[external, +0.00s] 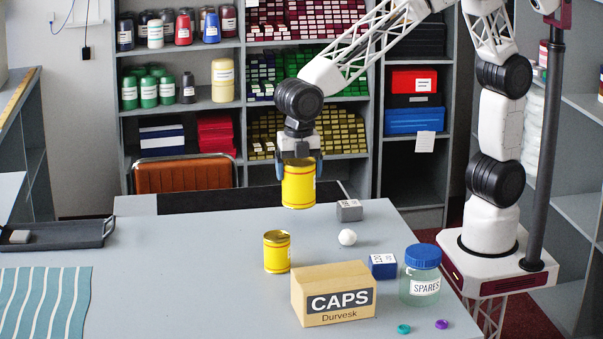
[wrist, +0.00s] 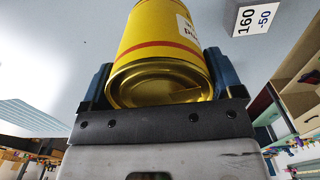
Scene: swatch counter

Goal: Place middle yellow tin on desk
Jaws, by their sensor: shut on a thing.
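A yellow tin with red bands (external: 298,188) is held upright between the fingers of my gripper (external: 300,168), which is shut on it. The held tin appears to hang above the far part of the grey desk (external: 190,270); its exact height is hard to tell. In the wrist view the tin (wrist: 160,40) fills the space between the blue fingers, with its metal end towards the camera and part of a white label showing. A second yellow tin (external: 277,253) stands upright on the desk, nearer the camera and apart from my gripper.
A dark tray (external: 60,235) and striped cloth (external: 45,300) lie left. The desk's left-centre is clear.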

